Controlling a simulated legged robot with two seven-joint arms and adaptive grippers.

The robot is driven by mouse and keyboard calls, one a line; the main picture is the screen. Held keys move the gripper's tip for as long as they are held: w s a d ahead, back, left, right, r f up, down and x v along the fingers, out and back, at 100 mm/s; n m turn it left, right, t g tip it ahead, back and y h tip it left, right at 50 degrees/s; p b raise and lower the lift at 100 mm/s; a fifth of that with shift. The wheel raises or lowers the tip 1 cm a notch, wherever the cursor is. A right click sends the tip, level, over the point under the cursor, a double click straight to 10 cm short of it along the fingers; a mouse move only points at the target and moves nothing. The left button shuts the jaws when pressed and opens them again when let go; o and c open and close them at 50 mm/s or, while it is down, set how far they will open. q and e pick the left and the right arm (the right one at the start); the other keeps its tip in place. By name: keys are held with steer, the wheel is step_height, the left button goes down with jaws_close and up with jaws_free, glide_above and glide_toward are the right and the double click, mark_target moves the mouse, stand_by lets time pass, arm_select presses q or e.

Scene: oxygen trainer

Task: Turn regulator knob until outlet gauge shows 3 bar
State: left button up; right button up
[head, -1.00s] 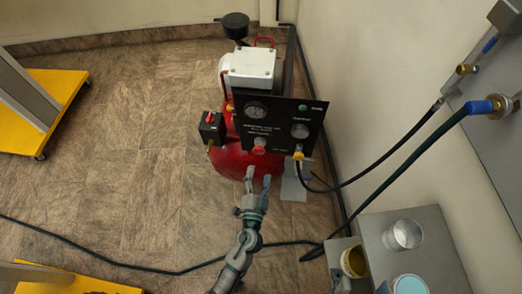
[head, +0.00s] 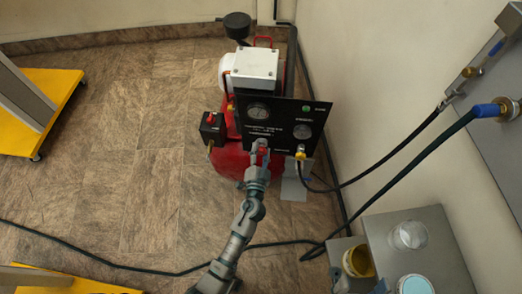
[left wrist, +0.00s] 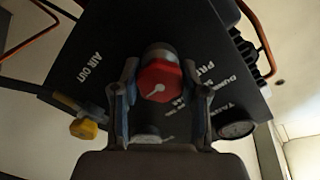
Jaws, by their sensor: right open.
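My left gripper (head: 262,150) is at the front of the black panel (head: 283,107) on the red compressor, with its fingers around the red regulator knob (head: 263,153). In the left wrist view the red knob (left wrist: 159,81), with a white pointer mark, sits between the two fingertips (left wrist: 159,90), which look closed in on its sides. The panel carries a larger gauge (head: 257,112) at upper left and a smaller gauge (head: 302,131) at right. Their readings are too small to tell, and I cannot tell which is the outlet gauge. My right gripper does not show.
A yellow fitting (head: 300,155) with a black hose is right of the knob. Hoses run to a wall plate (head: 490,120). A grey bench (head: 435,235) with cups stands at lower right. A yellow-based stand (head: 50,85) is at left.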

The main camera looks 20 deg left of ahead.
arm_select(q)
steer(key=c, duration=0.4)
steer(key=shift+d+r+m, duration=0.1)
steer(key=shift+d+m, duration=0.2)
steer(key=shift+m, duration=0.2)
steer(key=o, duration=0.9)
steer(key=shift+o, duration=1.3)
steer(key=shift+d, duration=0.1)
steer(key=v, duration=1.2)
